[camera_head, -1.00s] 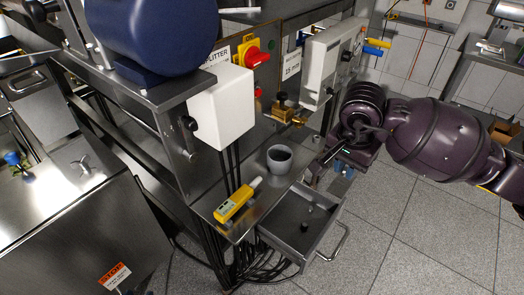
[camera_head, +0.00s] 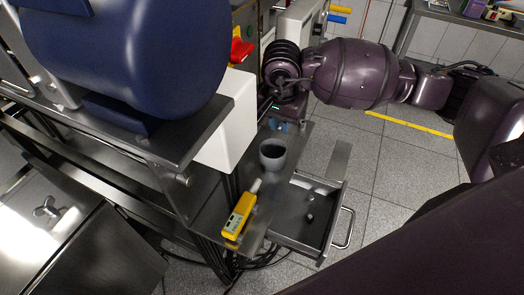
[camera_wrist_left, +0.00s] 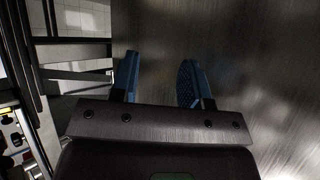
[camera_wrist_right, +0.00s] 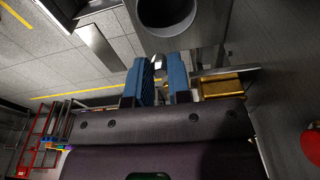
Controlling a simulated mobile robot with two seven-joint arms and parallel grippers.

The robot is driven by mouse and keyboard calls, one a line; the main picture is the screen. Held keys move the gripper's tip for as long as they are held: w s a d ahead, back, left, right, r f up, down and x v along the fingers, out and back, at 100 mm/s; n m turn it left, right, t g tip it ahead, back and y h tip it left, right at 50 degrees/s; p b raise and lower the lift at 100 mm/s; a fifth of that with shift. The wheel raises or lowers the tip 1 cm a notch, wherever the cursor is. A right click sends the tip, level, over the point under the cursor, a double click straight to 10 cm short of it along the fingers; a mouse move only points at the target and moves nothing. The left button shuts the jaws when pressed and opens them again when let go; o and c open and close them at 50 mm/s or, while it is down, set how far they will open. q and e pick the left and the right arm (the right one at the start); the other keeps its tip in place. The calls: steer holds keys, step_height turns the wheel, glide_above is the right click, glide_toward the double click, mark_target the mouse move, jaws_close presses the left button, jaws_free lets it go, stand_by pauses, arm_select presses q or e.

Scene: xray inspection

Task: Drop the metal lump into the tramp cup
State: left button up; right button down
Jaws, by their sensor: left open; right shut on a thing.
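The tramp cup, a grey open cup (camera_head: 272,160), stands upright on the steel shelf (camera_head: 238,180); its round mouth also shows at the top of the right wrist view (camera_wrist_right: 168,10). My right gripper (camera_head: 280,127) is just behind the cup in the head view, fingers pointing down. In the right wrist view its blue fingers (camera_wrist_right: 161,78) are shut on a small grey piece, the metal lump (camera_wrist_right: 159,68), mostly hidden between them. The cup is just beyond the fingertips there. My left gripper (camera_wrist_left: 160,80) is open and empty beside a brushed steel surface.
A yellow handheld device (camera_head: 240,213) lies on the shelf in front of the cup. An open steel drawer (camera_head: 335,215) with small dark bits inside sits to the right. A white box (camera_head: 230,122) and a large blue drum (camera_head: 130,55) stand at left.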

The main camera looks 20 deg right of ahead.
steer(key=shift+s+f, duration=0.2)
steer(key=shift+f, duration=0.45)
step_height(320, 180, down, 4)
steer(key=shift+r+b, duration=0.25)
steer(key=shift+b, duration=0.7)
steer(key=shift+f, duration=0.55)
arm_select(q)
steer(key=f, duration=0.1)
steer(key=s+f, duration=0.1)
steer(key=f, duration=0.1)
steer(key=shift+s+f, duration=0.1)
steer(key=shift+s, duration=0.05)
arm_select(e)
steer(key=shift+w, duration=0.1)
arm_select(q)
steer(key=shift+w, duration=0.2)
arm_select(e)
steer(key=c, duration=1)
jaws_free()
steer(key=shift+r, duration=0.1)
